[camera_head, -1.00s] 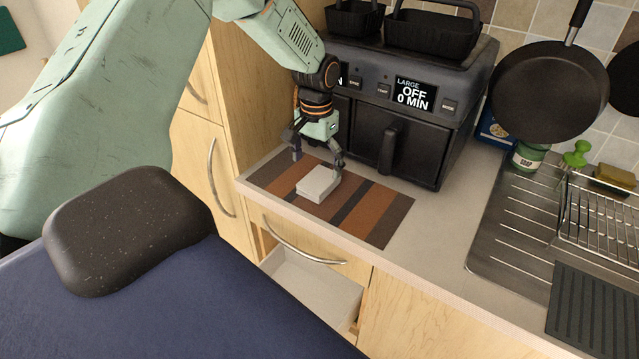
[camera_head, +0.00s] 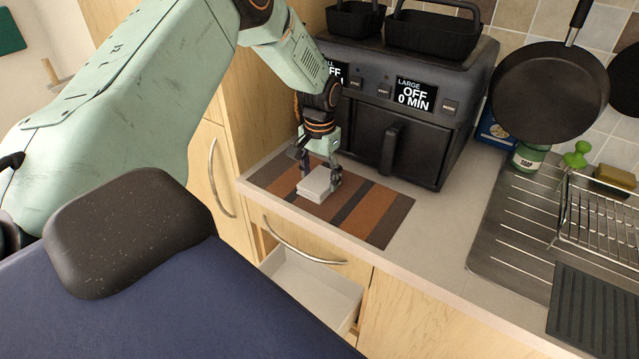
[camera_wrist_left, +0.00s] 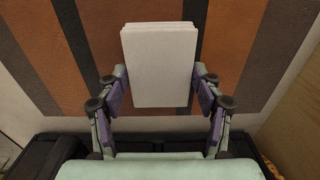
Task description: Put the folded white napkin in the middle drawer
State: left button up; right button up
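The folded white napkin (camera_head: 315,184) lies on a striped brown, orange and grey mat (camera_head: 376,222) on the counter. My left gripper (camera_head: 320,172) is low over the mat at the napkin's back edge. My right gripper is not in view.
A black air fryer (camera_head: 440,115) stands right behind the mat. A tall wooden cabinet (camera_head: 240,90) rises to the left of the mat. A steel sink drainer with a wire rack (camera_head: 600,215) lies to the right. The counter between mat and sink is clear.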

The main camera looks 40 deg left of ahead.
pick_arm(q)
jog(key=shift+r, duration=0.1)
jog(key=c, duration=0.7)
